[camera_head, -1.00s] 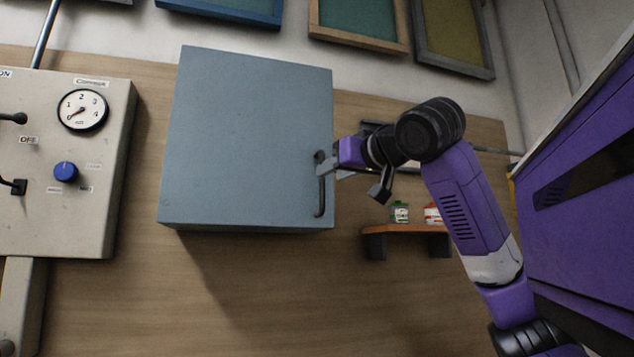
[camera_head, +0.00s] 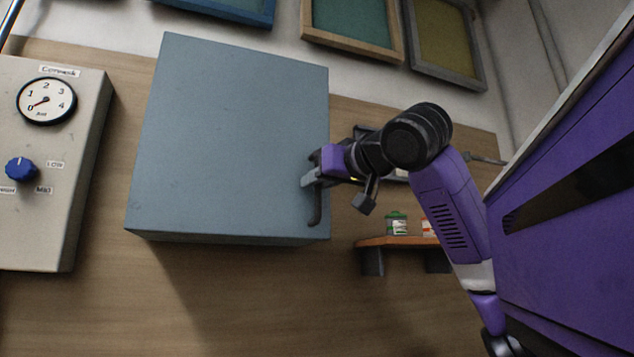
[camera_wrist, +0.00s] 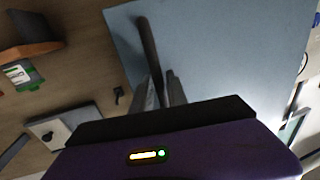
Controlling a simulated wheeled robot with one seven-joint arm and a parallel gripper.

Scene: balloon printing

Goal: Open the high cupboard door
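The high cupboard (camera_head: 230,130) is a blue-grey box on the wooden wall, and its front door looks closed. A dark vertical bar handle (camera_head: 315,215) is at the lower right of the door; it also shows in the wrist view (camera_wrist: 147,45). My gripper (camera_head: 309,178) reaches the handle from the right, at its upper part. In the wrist view the two fingers (camera_wrist: 164,88) are close together with the handle between them, and my gripper looks shut on it. The fingers partly hide the handle's end there.
A grey control panel (camera_head: 50,160) with a dial and blue knob is at the left. A small wooden shelf (camera_head: 400,242) with a green-labelled jar (camera_head: 396,224) is below my arm. Framed screens (camera_head: 352,25) hang above. The wall below the cupboard is bare.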

